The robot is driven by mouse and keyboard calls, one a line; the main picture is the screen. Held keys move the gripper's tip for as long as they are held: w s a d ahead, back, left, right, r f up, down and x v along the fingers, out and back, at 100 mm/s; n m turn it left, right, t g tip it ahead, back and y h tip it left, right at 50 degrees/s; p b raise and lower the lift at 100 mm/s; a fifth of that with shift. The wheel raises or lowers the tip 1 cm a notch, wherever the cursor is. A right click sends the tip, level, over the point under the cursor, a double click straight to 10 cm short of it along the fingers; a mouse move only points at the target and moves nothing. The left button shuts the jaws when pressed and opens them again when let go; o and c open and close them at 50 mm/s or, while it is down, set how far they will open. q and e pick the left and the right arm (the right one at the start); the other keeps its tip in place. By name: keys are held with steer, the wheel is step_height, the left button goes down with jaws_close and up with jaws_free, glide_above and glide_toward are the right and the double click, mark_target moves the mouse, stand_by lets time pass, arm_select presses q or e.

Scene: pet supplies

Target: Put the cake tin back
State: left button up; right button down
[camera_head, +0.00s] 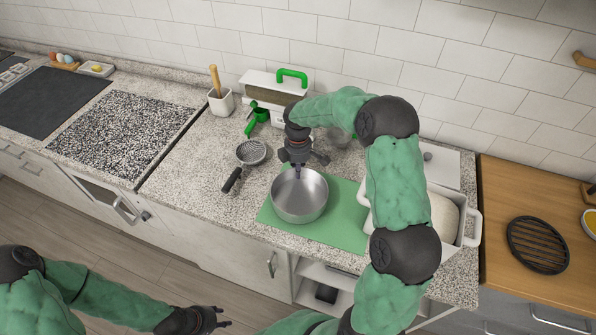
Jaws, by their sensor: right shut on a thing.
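The round silver metal tin (299,204) is over the green mat (345,218) on the granite counter, its open top facing up. I cannot tell whether its base touches the mat. My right gripper (298,174) points down at the tin's far rim and is shut on it. The gripper hides a small part of that rim. My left gripper (225,316) is low in front of the counter, away from the tin, with its fingers apart and empty.
A strainer (251,153) lies left of the tin. Behind are a white pot with a wooden handle (221,102), a green tool (257,118) and a white box with a green handle (274,88). A white container (472,228) stands right, partly behind my arm. A black trivet (538,245) lies on wood.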

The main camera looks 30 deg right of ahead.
steer(key=shift+r, duration=0.1)
steer(key=c, duration=1.4)
jaws_free()
steer(key=shift+f, duration=0.2)
steer(key=shift+r, duration=0.15)
steer(key=r, duration=0.4)
steer(key=r+p, duration=0.1)
steer(key=r, duration=0.3)
steer(key=r+p, duration=0.1)
steer(key=r, duration=0.3)
steer(key=shift+w+d, duration=0.15)
steer(key=shift+w, duration=0.1)
